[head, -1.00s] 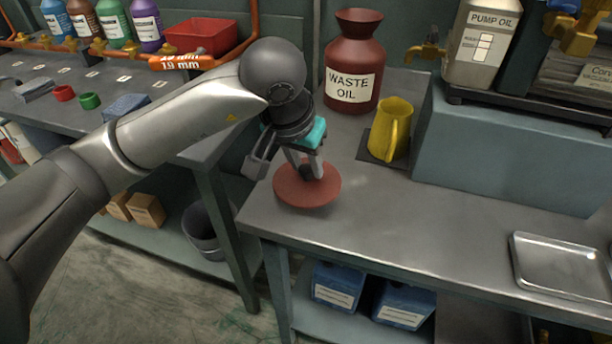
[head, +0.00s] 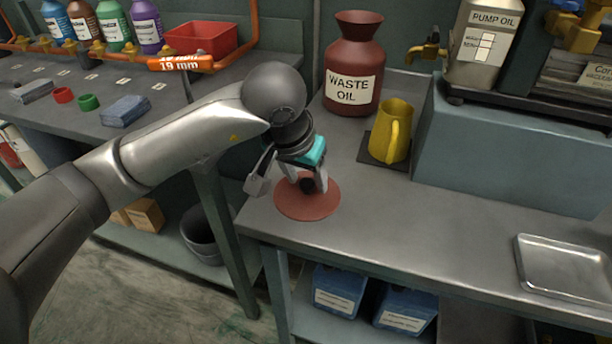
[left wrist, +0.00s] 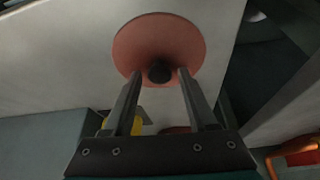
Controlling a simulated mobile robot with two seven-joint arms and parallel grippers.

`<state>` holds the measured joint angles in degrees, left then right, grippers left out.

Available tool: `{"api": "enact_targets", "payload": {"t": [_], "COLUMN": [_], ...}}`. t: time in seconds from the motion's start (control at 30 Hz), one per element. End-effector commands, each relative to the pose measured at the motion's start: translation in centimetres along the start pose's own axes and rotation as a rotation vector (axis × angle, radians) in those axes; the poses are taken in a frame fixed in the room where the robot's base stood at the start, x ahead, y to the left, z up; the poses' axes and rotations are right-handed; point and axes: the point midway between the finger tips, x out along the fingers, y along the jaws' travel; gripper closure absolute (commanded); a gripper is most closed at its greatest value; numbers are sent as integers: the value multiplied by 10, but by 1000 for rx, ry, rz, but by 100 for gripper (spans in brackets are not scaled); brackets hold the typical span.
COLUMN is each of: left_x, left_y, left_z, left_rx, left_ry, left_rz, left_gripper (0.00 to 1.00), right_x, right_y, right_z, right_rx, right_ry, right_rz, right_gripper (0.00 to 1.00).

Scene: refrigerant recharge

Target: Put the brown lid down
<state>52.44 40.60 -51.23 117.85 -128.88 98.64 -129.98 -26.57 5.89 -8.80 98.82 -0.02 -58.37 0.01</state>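The brown lid (head: 307,208), a flat reddish-brown disc with a dark knob (head: 307,185), lies flat on the metal bench near its front left corner. It also shows in the left wrist view (left wrist: 159,32), with the knob (left wrist: 159,72) facing the gripper. My left gripper (head: 308,183) is right above the lid, pointing down. Its fingers stand apart on both sides of the knob, with a visible gap on each side in the left wrist view (left wrist: 159,74). My right gripper is not in view.
Behind the lid stand a dark red waste oil jug (head: 352,75) and a yellow pitcher (head: 391,135) on a dark pad. A metal tray (head: 563,268) lies at the right. The bench between lid and tray is clear. The bench's left edge is close to the lid.

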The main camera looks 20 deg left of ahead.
Motion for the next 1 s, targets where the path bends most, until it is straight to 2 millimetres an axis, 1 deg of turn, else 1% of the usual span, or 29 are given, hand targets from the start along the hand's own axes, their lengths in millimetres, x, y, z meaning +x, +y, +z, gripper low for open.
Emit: {"api": "enact_targets", "payload": {"t": [0.4, 0.47, 0.5, 0.73, 1.0], "left_x": [-2, -4, -9, -45, -88], "left_y": [0, 0, 0, 0, 0], "left_z": [-1, -1, -2, -3, -3], "left_rx": [-1, -1, 0, 0, 0], "left_ry": [0, 0, 2, 4, 3], "left_rz": [0, 0, 0, -1, -1], "left_gripper": [35, 35, 35, 35, 35], "right_x": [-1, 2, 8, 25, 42], "right_y": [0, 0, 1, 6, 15], "right_z": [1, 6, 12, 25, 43], "right_rx": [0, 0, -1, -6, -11], "right_ry": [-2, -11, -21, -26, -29], "right_rz": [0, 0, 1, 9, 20], "right_gripper": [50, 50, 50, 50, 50]}}
